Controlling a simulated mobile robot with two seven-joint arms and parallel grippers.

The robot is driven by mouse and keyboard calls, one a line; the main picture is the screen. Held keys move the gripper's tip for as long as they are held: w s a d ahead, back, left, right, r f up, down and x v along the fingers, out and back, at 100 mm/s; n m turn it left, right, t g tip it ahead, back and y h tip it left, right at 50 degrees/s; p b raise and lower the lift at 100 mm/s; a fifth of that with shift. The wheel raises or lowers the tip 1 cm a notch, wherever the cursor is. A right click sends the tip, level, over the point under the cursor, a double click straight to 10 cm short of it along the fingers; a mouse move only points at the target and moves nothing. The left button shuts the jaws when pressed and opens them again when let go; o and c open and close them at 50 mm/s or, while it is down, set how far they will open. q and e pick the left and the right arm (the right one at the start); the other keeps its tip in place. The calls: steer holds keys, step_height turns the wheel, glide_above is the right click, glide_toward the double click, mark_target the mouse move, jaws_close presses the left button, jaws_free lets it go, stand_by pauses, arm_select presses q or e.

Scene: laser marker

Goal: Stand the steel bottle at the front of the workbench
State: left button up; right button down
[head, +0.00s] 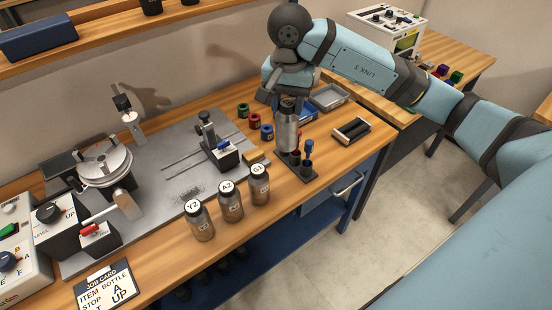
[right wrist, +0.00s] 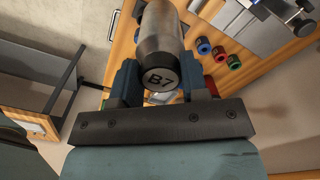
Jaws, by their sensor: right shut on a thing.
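My right gripper (head: 289,100) is shut on a steel bottle (head: 287,132), which is held roughly upright over the back right part of the workbench (head: 255,228). In the right wrist view the fingers (right wrist: 158,80) close around the steel bottle (right wrist: 160,32), whose cap reads B7. Its lower end is partly behind a black holder with blue-topped tools, so I cannot tell whether it touches the bench. Three other bottles, Y2 (head: 200,225), A2 (head: 230,206) and G1 (head: 260,190), stand in a row near the front edge. My left gripper is out of view.
The black holder (head: 296,168) stands beside the held bottle. Red, green and blue rings (head: 254,121) lie behind it. A black-and-silver roller piece (head: 350,131) lies to the right. A job card (head: 105,287) sits at front left. Bare wood shows in front of the bottle row.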

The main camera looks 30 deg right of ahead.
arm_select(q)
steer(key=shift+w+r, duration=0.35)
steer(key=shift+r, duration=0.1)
arm_select(e)
step_height(320, 180, down, 16)
steer(key=shift+w+r, duration=0.1)
steer(key=shift+f, duration=0.2)
steer(key=c, duration=0.6)
jaws_free()
steer(key=shift+c, duration=0.2)
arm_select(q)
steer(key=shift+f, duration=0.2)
arm_select(e)
steer(key=shift+r, duration=0.1)
